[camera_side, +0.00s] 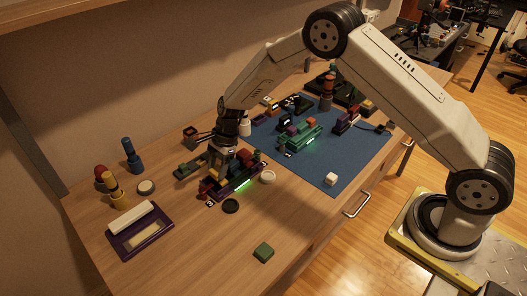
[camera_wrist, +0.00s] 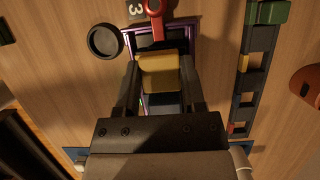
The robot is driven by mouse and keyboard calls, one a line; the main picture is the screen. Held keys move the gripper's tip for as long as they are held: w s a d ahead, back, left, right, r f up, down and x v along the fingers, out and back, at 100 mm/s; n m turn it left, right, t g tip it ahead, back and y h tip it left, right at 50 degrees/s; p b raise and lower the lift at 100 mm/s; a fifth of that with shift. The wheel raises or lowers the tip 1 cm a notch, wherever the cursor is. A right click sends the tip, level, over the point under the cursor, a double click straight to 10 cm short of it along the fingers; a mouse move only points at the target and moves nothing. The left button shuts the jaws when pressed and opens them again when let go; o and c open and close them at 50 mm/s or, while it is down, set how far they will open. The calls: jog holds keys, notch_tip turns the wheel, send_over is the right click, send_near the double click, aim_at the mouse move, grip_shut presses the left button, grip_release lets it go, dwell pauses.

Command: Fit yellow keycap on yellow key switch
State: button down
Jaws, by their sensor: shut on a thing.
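A yellow keycap (camera_wrist: 160,72) sits between the two dark fingers of my gripper (camera_wrist: 160,82) in the wrist view, and the gripper is shut on it. In the side view my gripper (camera_side: 221,160) points down over the back left part of a purple-framed switch board (camera_side: 236,187) with red and dark parts and a green glow along its front. The board also shows in the wrist view under the keycap, with a red part (camera_wrist: 156,22) just beyond it. I cannot make out the yellow key switch; the keycap and fingers cover that area. I cannot tell whether the keycap touches the board.
A dark slotted rail (camera_wrist: 248,85) with green, yellow and red pieces lies to the right in the wrist view. A black round cap (camera_wrist: 104,40) lies beside the board.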

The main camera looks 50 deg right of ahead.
jog(key=shift+f, duration=0.1)
jog(key=shift+c, duration=0.5)
grip_release()
jog(key=v, duration=0.7)
jog(key=shift+d+r, duration=0.2)
jog(key=shift+r, duration=0.15)
